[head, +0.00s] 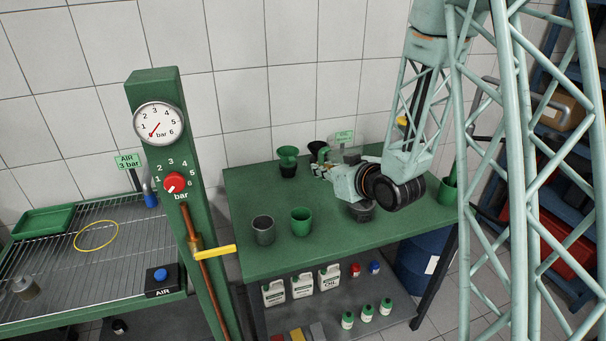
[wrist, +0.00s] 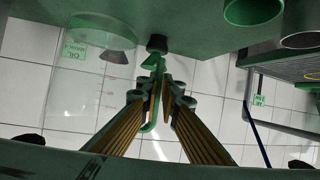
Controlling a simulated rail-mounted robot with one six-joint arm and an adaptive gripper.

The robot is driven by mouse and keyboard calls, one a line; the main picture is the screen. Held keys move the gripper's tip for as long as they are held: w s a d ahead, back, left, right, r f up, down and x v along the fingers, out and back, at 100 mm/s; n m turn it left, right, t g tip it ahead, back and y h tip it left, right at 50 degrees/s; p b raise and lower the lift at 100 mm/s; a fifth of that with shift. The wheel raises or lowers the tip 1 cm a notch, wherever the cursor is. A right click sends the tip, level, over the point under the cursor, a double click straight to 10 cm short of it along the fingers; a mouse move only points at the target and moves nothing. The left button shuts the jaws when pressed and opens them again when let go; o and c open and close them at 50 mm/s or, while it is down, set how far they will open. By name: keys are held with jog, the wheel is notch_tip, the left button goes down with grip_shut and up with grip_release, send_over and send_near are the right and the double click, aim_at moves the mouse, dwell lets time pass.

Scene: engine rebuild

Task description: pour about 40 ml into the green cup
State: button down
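The green cup (head: 301,222) stands upright on the green workbench (head: 350,240), right of a dark grey cup (head: 263,230). Part of the green cup shows at the top of the wrist view (wrist: 250,10). My gripper (head: 322,171) is at the back middle of the bench, behind and right of the green cup. In the wrist view a thin green handle-like strip (wrist: 157,85) lies between my fingers. Whether the fingers press on it is unclear. What it belongs to is mostly hidden. No liquid is visible.
A green funnel-shaped piece (head: 288,153) on a dark base stands left of my gripper. A dark pot (head: 361,211) is below my wrist. The gauge post (head: 165,110) rises at left. The bench front is clear.

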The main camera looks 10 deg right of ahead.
jog(key=shift+s+d+r+h, duration=0.1)
jog(key=shift+d+h, duration=0.05)
jog(key=shift+d, duration=0.3)
jog(key=shift+d+r+h, duration=0.1)
jog(key=shift+d+h, duration=0.05)
jog(key=shift+d, duration=0.3)
